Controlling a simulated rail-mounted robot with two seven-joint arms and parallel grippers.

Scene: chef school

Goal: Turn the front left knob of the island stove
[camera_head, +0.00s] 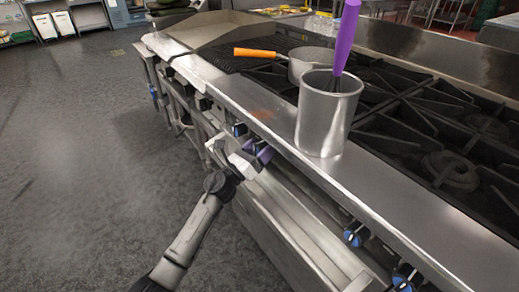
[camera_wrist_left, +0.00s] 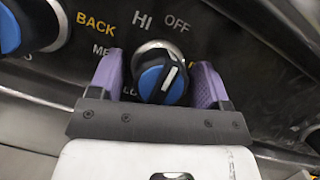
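My left gripper (camera_head: 257,152) is at the front panel of the island stove (camera_head: 272,118). In the left wrist view the gripper (camera_wrist_left: 158,82) is open, with one purple finger on each side of a blue-and-black knob (camera_wrist_left: 161,80). Gaps show between the knob and both fingers. The knob's white pointer line tilts up and right, towards the OFF mark (camera_wrist_left: 177,23). HI and partly covered marks are around it. In the head view the gripper mostly hides this knob. My right gripper is in neither view.
Another blue knob (camera_head: 239,129) is close by; more blue knobs (camera_head: 353,236) are along the panel. A steel pot (camera_head: 328,118) with a purple-handled whisk (camera_head: 346,38) stands on the stove ledge. An orange-handled pan (camera_head: 312,61) sits behind. The floor at left (camera_head: 80,180) is clear.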

